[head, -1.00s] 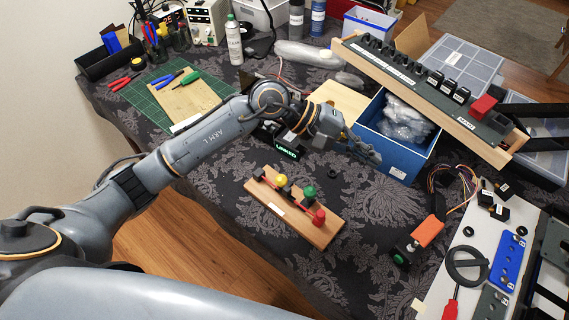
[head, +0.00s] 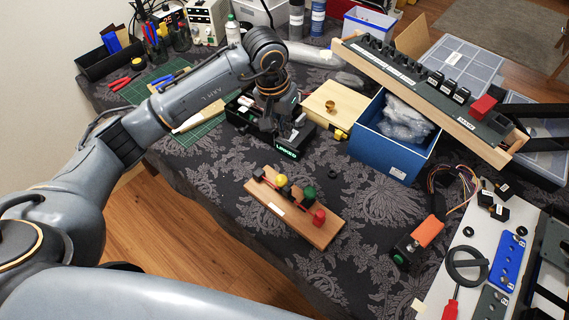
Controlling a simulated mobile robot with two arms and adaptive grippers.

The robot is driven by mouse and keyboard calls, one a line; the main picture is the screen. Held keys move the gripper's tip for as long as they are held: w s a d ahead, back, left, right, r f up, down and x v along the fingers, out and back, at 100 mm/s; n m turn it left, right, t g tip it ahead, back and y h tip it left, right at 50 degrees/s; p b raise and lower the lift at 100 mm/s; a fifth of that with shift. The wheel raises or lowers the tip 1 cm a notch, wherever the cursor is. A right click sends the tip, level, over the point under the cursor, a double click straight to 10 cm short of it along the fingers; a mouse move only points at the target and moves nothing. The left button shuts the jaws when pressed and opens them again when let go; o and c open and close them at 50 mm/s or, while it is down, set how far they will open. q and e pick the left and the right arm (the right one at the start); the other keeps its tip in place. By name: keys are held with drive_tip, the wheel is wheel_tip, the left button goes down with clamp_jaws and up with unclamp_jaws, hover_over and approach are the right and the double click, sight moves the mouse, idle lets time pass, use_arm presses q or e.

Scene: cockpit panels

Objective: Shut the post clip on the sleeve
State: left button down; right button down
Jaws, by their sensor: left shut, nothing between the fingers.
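My left gripper (head: 284,138) is shut and empty, pointing down at the black unit (head: 302,136) with a green lit display reading "LINKED" (head: 287,150). The gripper and wrist cover much of that unit, and I cannot tell whether the fingers touch it. I cannot clearly make out the post clip or the sleeve; they may be behind my gripper. A small brass ring-like piece (head: 331,105) sits on the pale wooden block (head: 318,94) just right of my wrist. My right gripper is not in view.
A wooden board with coloured knobs (head: 295,208) lies in front. A blue box with plastic bags (head: 390,155) and a long switch panel (head: 430,90) stand to the right. A green mat (head: 203,129) lies to the left. Dark cloth between board and blue box is mostly free.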

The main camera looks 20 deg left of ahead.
sight(283, 182)
use_arm(q)
drive_tip(key=f+p, duration=0.1)
drive_tip(key=f, duration=0.2)
drive_tip(key=s+f+p, duration=0.1)
drive_tip(key=f+p, duration=0.1)
drive_tip(key=f, duration=0.2)
drive_tip(key=d+f+p, duration=0.1)
drive_tip(key=f, duration=0.2)
drive_tip(key=shift+s+f, duration=0.3)
drive_tip(key=shift+s+a+f+p, duration=0.15)
drive_tip(key=shift+s+p, duration=0.15)
drive_tip(key=shift+s, duration=0.15)
drive_tip(key=shift+f, duration=0.1)
